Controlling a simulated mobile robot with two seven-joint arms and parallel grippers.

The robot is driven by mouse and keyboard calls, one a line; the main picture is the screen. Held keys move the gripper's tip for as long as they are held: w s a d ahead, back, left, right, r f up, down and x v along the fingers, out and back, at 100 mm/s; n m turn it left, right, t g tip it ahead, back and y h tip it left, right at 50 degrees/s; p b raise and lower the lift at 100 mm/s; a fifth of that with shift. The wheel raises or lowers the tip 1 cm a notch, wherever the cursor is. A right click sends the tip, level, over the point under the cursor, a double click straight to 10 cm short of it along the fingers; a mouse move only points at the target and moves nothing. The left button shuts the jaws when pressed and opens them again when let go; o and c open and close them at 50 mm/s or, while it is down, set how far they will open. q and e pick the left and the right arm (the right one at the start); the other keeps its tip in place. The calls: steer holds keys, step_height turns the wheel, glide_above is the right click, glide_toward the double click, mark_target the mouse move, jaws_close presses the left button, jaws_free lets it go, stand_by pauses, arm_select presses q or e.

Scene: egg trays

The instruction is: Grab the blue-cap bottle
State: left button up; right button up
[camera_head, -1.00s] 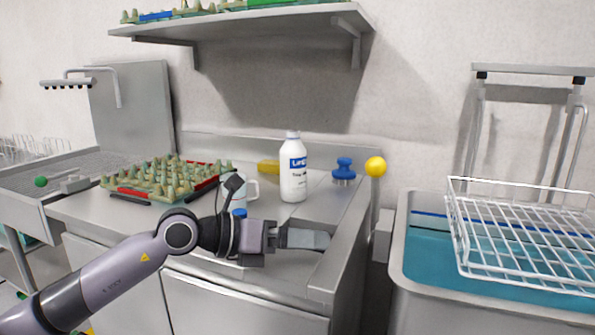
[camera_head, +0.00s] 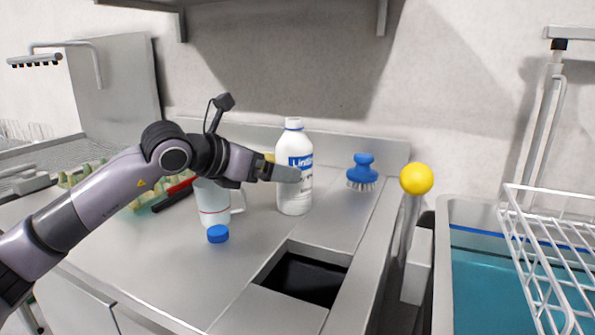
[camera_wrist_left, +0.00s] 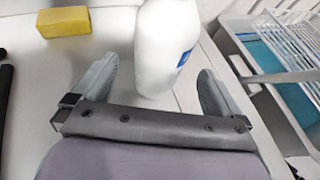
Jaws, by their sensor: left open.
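A white bottle (camera_head: 295,200) with a blue label and a white-looking cap stands upright on the steel counter in the head view. In the left wrist view the white bottle (camera_wrist_left: 165,50) stands between the two spread fingers of the left gripper (camera_wrist_left: 157,70), with visible gaps at both sides. My right gripper is not in view.
A blue scrub brush (camera_head: 362,172) stands right of the bottle. A yellow sponge (camera_wrist_left: 62,22) lies to its left. A dark rectangular opening (camera_head: 303,278) is in the counter in front. A yellow ball-topped post (camera_head: 416,178) and a wire rack (camera_head: 550,240) are at the right.

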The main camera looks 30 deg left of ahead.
arm_select(q)
steer(key=x, duration=0.5)
steer(key=shift+w+d+p, duration=0.25)
steer(key=shift+w+p, duration=0.1)
steer(key=shift+p, duration=0.05)
steer(key=shift+w+d+f, duration=0.1)
steer(key=shift+w+f, duration=0.15)
steer(key=shift+w, duration=0.2)
steer(key=shift+c, duration=0.9)
steer(key=c, duration=1)
steer(key=shift+r, duration=0.15)
steer(key=shift+c, duration=1.1)
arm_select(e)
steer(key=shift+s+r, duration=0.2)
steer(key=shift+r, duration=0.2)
arm_select(q)
steer(key=shift+r, duration=0.1)
